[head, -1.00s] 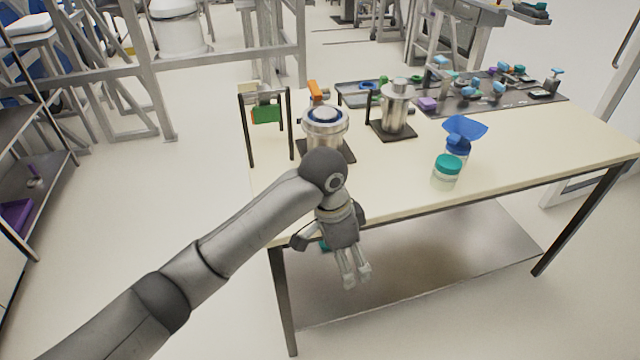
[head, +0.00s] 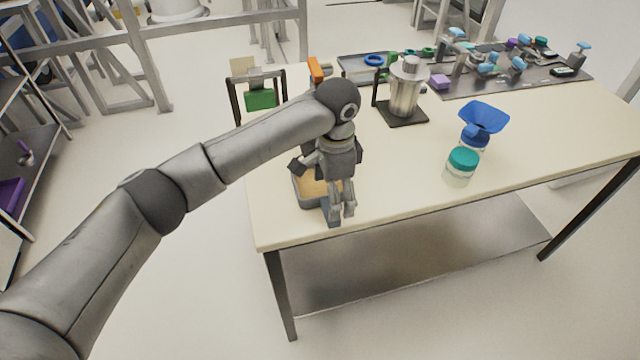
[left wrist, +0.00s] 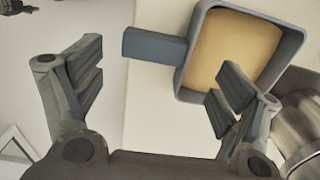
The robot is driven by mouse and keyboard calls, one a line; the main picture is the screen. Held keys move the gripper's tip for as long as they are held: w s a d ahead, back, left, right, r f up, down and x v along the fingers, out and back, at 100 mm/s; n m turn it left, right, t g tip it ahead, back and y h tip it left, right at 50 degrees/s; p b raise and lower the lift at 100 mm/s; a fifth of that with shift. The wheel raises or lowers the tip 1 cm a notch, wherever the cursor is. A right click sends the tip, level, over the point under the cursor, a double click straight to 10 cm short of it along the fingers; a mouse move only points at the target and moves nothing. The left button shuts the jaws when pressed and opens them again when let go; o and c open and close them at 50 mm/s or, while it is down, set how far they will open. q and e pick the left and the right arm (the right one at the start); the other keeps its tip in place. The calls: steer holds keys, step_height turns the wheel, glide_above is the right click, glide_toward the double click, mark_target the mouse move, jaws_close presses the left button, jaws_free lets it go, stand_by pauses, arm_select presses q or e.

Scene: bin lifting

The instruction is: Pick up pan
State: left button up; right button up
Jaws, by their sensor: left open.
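The pan is a small square grey dish with a tan inside and a straight blue-grey handle. It sits at the table's near left edge in the head view (head: 299,194), partly covered by my left gripper (head: 342,212). In the left wrist view the pan (left wrist: 253,14) is at the upper right, its handle (left wrist: 155,46) pointing left. My left gripper (left wrist: 157,68) is open and empty, its fingers spread on either side of the handle. The right finger overlaps the pan's edge in the picture. Contact cannot be told. My right gripper is out of view.
The pan rests on a cream table (head: 400,180). A steel vessel on a black stand (head: 405,95), a teal-lidded jar (head: 461,166) and a blue funnel (head: 484,118) stand to the right. A green item on a black frame (head: 260,98) is behind. The table's front middle is clear.

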mark_target(323, 193)
arm_select(q)
steer(key=f, duration=0.2)
steer(key=f+p, duration=0.1)
steer(key=shift+s+a+f, duration=0.25)
steer(key=shift+s+f, duration=0.05)
steer(key=shift+s, duration=0.1)
steer(key=shift+f, duration=0.55)
steer(key=shift+w, duration=0.1)
steer(key=c, duration=1.1)
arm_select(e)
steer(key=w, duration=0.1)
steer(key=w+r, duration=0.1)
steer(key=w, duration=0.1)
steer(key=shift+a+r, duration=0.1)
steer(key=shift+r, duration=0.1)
